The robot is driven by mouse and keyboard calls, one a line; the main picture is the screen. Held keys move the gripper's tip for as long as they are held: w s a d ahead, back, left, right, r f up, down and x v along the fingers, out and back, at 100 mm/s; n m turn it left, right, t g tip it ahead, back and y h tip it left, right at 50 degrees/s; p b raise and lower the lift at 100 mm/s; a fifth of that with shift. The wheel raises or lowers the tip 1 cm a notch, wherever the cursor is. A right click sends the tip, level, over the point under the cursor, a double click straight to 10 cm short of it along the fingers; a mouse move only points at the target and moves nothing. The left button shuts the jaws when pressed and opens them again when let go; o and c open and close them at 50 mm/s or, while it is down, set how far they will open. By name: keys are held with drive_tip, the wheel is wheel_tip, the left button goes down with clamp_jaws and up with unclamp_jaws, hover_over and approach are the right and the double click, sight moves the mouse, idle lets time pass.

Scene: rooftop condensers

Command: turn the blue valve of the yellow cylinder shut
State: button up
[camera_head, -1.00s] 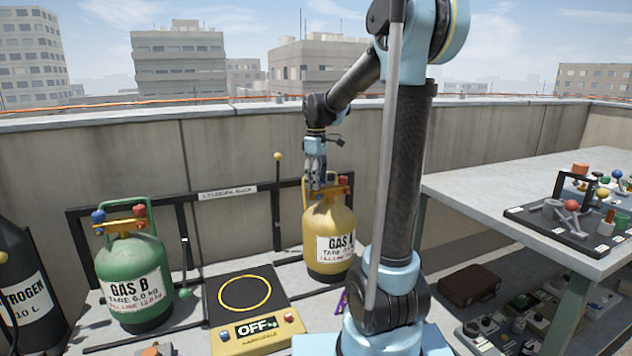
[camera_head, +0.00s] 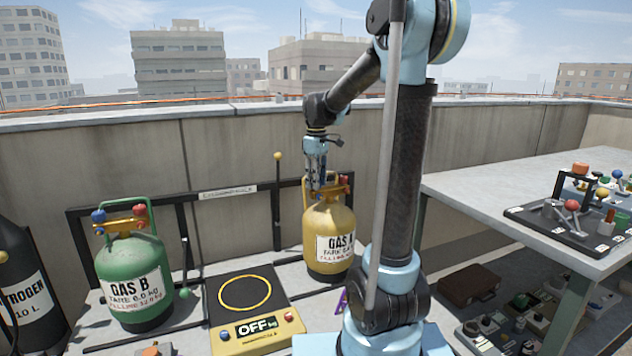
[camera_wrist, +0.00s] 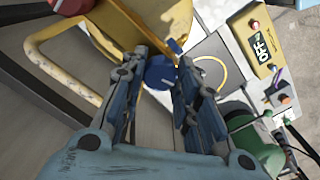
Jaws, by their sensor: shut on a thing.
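The yellow cylinder (camera_head: 328,222), labelled GAS A, stands upright on the bench in front of the rack. Its blue valve (camera_wrist: 160,73) is a round knob near the collar, between my fingers in the wrist view. In the head view my fingers mostly hide that knob; a red knob (camera_head: 343,180) shows to its right. My gripper (camera_wrist: 163,68) points down from above at the cylinder's top, shut on the blue valve. My gripper also shows in the head view (camera_head: 317,186). How far the valve is turned cannot be told.
A green cylinder (camera_head: 137,285), labelled GAS B, stands at the left beside a dark nitrogen bottle (camera_head: 25,300). A flat scale (camera_head: 240,318) reading OFF lies between the cylinders. The rack bar (camera_head: 230,190) and parapet wall are behind. A table (camera_head: 470,190) with fittings is at right.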

drive_tip(key=m, duration=1)
drive_tip(key=shift+m, duration=0.3)
drive_tip(key=m, duration=0.5)
drive_tip(key=shift+m, duration=0.3)
drive_tip(key=m, duration=0.4)
drive_tip(key=shift+m, duration=0.4)
drive_tip(key=o, duration=1.1)
drive_tip(key=shift+c, duration=0.2)
wheel_tip(320, 180, up, 12)
